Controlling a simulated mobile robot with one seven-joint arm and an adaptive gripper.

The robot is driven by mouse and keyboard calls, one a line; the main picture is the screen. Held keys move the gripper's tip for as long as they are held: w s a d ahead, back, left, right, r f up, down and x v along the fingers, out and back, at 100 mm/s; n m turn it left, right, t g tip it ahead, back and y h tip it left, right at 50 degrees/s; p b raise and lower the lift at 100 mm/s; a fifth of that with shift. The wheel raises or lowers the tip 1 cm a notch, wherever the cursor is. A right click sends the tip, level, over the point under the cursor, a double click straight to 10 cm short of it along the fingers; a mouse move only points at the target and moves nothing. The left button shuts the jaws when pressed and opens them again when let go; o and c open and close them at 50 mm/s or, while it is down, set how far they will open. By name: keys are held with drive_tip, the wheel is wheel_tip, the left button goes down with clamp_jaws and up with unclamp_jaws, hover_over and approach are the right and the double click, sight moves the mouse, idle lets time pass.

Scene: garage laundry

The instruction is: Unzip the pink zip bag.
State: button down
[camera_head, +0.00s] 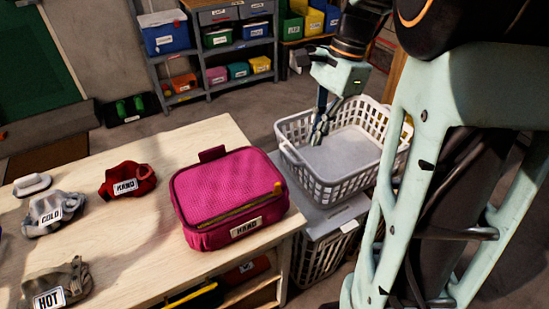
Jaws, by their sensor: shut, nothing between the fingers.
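The pink zip bag (222,184) stands near the right end of the wooden table. It has a tab at its back edge, a yellowish zip strip (238,209) along the front of its top, and a white label on its front. Whether the zip is shut I cannot tell. My gripper (317,136) hangs to the right of the bag and apart from it, over the white laundry basket (283,150). It points down, its fingers are shut, and it holds nothing.
The wooden table (110,234) holds a red cloth bundle (127,182) labelled HAND, grey bundles labelled COLD (52,212) and HOT (57,284), and a pale oval piece (32,185). Shelves with coloured bins (165,32) stand behind.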

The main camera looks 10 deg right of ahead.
drive_tip(key=a+f, duration=0.1)
drive_tip(key=f, duration=0.2)
drive_tip(key=s+a+f, duration=0.1)
drive_tip(key=a+f, duration=0.1)
drive_tip(key=f, duration=0.1)
drive_tip(key=a+f, duration=0.2)
drive_tip(key=f, duration=0.1)
drive_tip(key=shift+s+f, duration=0.25)
drive_tip(key=shift+f, duration=0.15)
drive_tip(key=shift+s+a, duration=0.15)
drive_tip(key=shift+a, duration=0.45)
drive_tip(key=s+a+p, duration=0.1)
drive_tip(key=s+a, duration=0.1)
drive_tip(key=a, duration=0.4)
drive_tip(key=s+a+p, duration=0.1)
drive_tip(key=s+a, duration=0.1)
drive_tip(key=a, duration=0.4)
drive_tip(key=s+a+p, duration=0.1)
drive_tip(key=s+a, duration=0.1)
drive_tip(key=a, duration=0.4)
drive_tip(key=shift+s+a, duration=0.1)
drive_tip(key=shift+a, duration=0.3)
drive_tip(key=shift+d, duration=0.1)
